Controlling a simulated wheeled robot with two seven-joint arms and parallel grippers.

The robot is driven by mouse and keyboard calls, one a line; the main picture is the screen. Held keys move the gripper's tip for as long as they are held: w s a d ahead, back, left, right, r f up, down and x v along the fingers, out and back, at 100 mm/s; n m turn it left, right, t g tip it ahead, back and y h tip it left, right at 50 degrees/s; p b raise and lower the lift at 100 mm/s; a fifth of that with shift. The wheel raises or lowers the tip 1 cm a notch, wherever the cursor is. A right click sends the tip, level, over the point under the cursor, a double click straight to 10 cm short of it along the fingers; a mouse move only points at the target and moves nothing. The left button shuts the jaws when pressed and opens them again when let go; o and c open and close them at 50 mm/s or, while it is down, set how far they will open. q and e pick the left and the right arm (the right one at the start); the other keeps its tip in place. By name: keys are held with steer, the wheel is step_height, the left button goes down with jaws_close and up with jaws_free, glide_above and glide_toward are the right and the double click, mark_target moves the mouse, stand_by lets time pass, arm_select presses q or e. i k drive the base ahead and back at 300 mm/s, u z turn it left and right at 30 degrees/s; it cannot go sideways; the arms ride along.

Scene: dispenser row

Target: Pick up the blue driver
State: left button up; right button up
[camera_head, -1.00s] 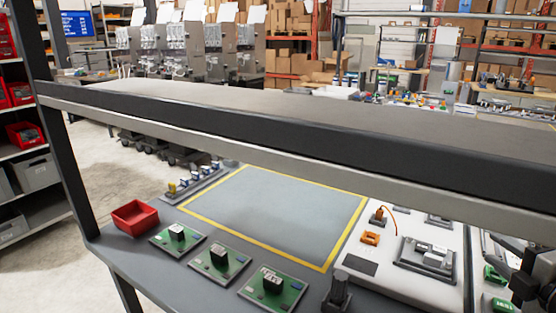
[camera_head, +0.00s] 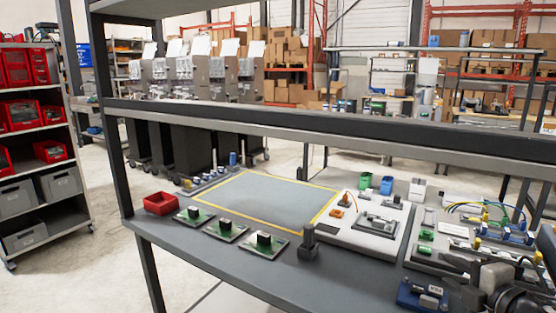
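No blue screwdriver shape stands out clearly. A low rack (camera_head: 207,178) at the back left of the table holds several small upright blue and white pieces (camera_head: 232,158) and a yellow one; they are too small to name surely. A blue boxy device (camera_head: 422,294) lies at the table's front right. My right gripper (camera_head: 486,284) is dark and sits at the lower right, over the table's front right part and right of the blue device. Its fingers are not clear, so I cannot tell whether it is open. My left gripper is not in view.
A shelf beam (camera_head: 300,128) crosses above the table. A red bin (camera_head: 161,203), several green boards (camera_head: 226,231) and a black upright post (camera_head: 308,243) stand along the front. A yellow-framed grey area (camera_head: 265,203) is empty. Blue and green cups (camera_head: 386,185) stand behind.

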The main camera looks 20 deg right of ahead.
mark_target(233, 158)
steer(key=u, duration=0.7)
steer(key=i, duration=2.6)
steer(key=z, duration=0.7)
